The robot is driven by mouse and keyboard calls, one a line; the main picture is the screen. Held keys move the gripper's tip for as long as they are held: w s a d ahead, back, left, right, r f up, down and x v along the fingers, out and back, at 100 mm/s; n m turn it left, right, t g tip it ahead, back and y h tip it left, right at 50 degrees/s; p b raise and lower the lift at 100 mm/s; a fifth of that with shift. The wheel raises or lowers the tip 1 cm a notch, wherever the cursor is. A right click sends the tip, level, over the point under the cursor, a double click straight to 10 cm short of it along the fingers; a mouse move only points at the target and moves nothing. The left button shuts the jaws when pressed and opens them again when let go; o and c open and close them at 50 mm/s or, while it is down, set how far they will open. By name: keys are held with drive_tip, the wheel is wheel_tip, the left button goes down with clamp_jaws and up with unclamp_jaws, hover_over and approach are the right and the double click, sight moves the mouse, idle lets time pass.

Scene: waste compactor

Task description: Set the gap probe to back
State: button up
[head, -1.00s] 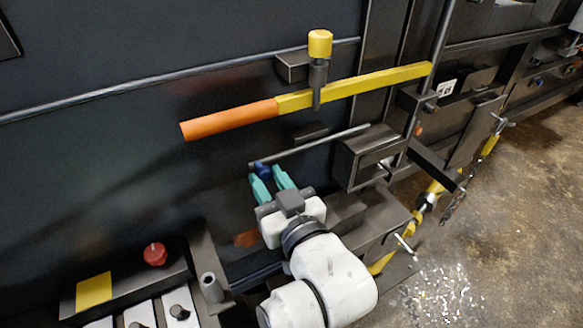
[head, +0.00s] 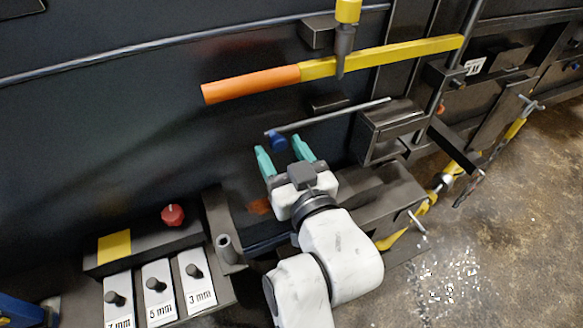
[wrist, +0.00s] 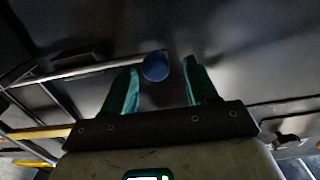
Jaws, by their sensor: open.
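A thin grey rod (head: 335,115) with a blue knob (head: 278,141) near its left end runs in front of the dark panel; I take it as the gap probe. Its right end reaches a dark box-shaped block (head: 390,130). My gripper (head: 279,148), with teal fingers, is open, one finger on each side of the blue knob. In the wrist view, the blue knob (wrist: 155,67) shows between the spread fingertips of my gripper (wrist: 160,72), with clear space to each finger, more on the right. How deep the knob sits between the fingers is unclear.
A yellow bar with an orange grip (head: 250,85) lies above the rod. At lower left are a red knob (head: 173,215), a yellow plate (head: 114,246) and white gauge plates (head: 158,292) with black knobs. Floor with shiny scraps (head: 445,280) is at right.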

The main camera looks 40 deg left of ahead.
drive_tip(key=b+v, duration=0.3)
drive_tip(key=v, duration=0.7)
drive_tip(key=shift+s+f, duration=0.1)
drive_tip(key=w+d+f+m+h, duration=0.3)
drive_tip(key=d+f+m+h, duration=0.65)
drive_tip(key=d+f, duration=1.3)
drive_tip(key=s+d+f+m+g+h, duration=0.2)
drive_tip(key=s+d+f+g+h, duration=0.1)
drive_tip(key=s+d, duration=0.5)
drive_tip(key=s+d+f+m+g+h, duration=0.2)
drive_tip(key=s+d+f+h, duration=0.2)
drive_tip(key=s+d, duration=0.4)
drive_tip(key=d+f, duration=0.1)
drive_tip(key=d, duration=0.6)
drive_tip(key=shift+s+d+f+g, duration=0.2)
drive_tip(key=shift+s+f+g, duration=0.1)
drive_tip(key=shift+g, duration=0.1)
drive_tip(key=shift+m, duration=0.25)
